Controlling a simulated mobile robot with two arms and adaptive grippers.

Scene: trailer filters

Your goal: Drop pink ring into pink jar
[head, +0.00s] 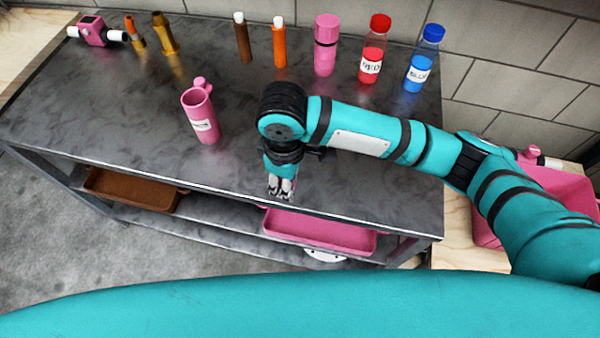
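A pink jar (205,125) with a white label stands on the dark metal table, left of my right gripper. A small rounded pink piece (202,85) shows at the jar's top right rim. I cannot tell whether it is the pink ring, or whether it is inside the jar or on its rim. My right gripper (281,188) points down near the table's front edge, apart from the jar. Its fingertips look close together, with no object visible between them. I cannot tell whether they are fully shut. My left gripper is out of view.
Along the back stand a pink device (92,31), brown and orange tubes (279,45), a pink bottle (325,45), a red bottle (373,50) and a blue bottle (424,58). Brown (132,190) and pink (318,230) trays lie below. A pink bin (485,228) is at right.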

